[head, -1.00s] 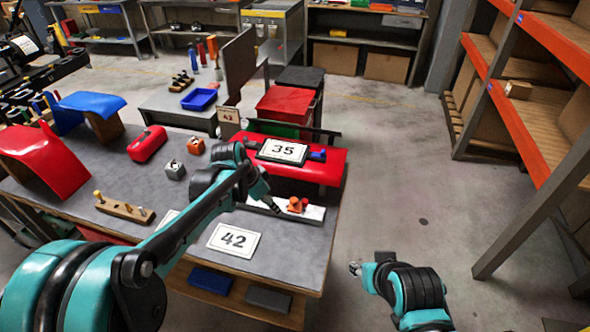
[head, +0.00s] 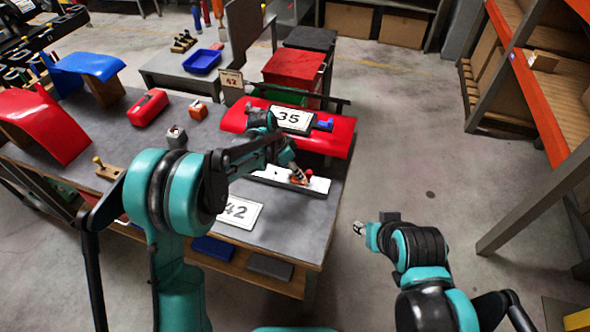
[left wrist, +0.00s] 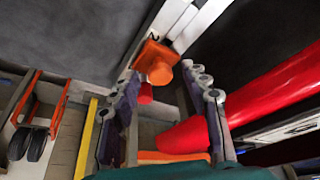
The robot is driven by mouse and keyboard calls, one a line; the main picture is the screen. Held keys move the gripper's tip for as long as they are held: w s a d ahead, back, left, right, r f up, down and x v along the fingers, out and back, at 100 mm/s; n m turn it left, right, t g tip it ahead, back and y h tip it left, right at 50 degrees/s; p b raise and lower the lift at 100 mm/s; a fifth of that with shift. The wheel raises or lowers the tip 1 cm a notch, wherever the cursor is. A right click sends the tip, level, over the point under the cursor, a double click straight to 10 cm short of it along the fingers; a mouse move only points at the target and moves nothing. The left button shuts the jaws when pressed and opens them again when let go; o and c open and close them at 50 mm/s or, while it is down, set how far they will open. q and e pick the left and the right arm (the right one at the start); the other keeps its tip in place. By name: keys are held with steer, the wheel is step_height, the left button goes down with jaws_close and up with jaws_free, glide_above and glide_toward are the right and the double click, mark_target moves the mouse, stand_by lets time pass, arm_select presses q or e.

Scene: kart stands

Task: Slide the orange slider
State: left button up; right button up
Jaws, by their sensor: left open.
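The orange slider (left wrist: 156,62), a block with a round knob, sits on a white rail (left wrist: 186,22) in the left wrist view. My left gripper (left wrist: 166,82) is open. Its fingertips point at the slider, which lies just ahead and closer to the left-hand finger; contact cannot be told. My right gripper (head: 360,228) hangs off the table's right side.
A red curved panel (head: 335,135) with a "35" plate (head: 291,119) lies just behind the rail. A wooden block with a peg (head: 108,171) stands left. Orange shelving (head: 535,85) is at right; the floor between is clear.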

arm_select(q)
jaws_close()
steer(key=w+a, duration=0.2)
steer(key=a, duration=0.4)
steer(key=w+a, duration=0.2)
steer(key=a, duration=0.4)
steer(key=w+a, duration=0.2)
steer(key=a, duration=0.4)
steer(key=shift+a+p, duration=0.3)
steer(key=shift+p, duration=0.1)
jaws_free()
steer(key=shift+a, duration=0.15)
